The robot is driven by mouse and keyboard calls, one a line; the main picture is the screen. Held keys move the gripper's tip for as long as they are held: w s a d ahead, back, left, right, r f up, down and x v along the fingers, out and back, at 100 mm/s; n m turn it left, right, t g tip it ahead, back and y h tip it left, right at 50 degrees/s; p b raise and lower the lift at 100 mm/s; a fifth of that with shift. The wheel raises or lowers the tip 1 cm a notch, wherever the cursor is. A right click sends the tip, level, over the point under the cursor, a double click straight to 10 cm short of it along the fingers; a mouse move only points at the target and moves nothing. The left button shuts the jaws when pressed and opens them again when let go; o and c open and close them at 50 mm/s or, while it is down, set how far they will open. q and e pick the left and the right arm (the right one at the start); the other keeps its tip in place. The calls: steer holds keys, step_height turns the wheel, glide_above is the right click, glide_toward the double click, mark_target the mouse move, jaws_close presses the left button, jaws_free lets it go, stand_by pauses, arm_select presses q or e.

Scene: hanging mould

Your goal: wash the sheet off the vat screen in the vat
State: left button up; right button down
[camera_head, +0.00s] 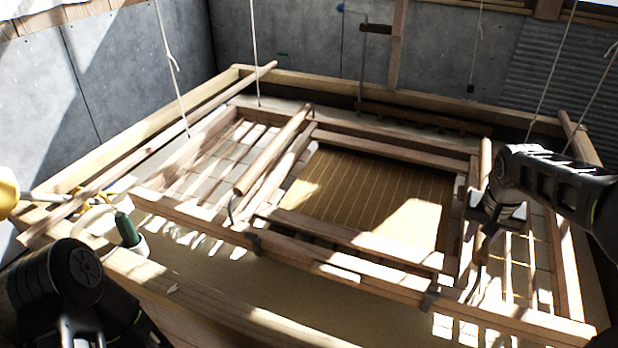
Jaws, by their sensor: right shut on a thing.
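The vat screen (350,192) is a tan, finely ribbed panel in a wooden hanging frame (345,268). It lies slightly tilted over the vat (235,315), a big wooden trough with pale, cloudy liquid. Bright patches fall on the screen's lower right; I cannot tell a sheet from sunlight there. My right gripper (492,212) is shut on the right wooden handle (486,152) of the frame. A second handle (272,150) stands free on the left side.
Ropes (254,50) hang from above to poles beside the frame. A green-and-white bottle (127,229) and a yellow-ended tool (10,192) are at the left rim. Grey walls (290,45) close off the back and left. Wooden slats flank the screen.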

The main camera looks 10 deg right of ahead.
steer(key=shift+g, duration=0.4)
steer(key=p+v, duration=0.2)
steer(key=v, duration=0.1)
steer(key=w+d+p+v, duration=0.1)
steer(key=p+v, duration=0.5)
steer(key=shift+w+d+r, duration=0.1)
steer(key=shift+w+r, duration=0.2)
steer(key=shift+r, duration=0.15)
steer(key=shift+f, duration=0.1)
steer(key=c, duration=1)
jaws_free()
steer(key=shift+c, duration=0.2)
steer(key=shift+w, duration=0.1)
steer(key=d+v, duration=0.1)
steer(key=v, duration=0.6)
steer(key=shift+a+r+b, duration=0.4)
steer(key=shift+a, duration=0.05)
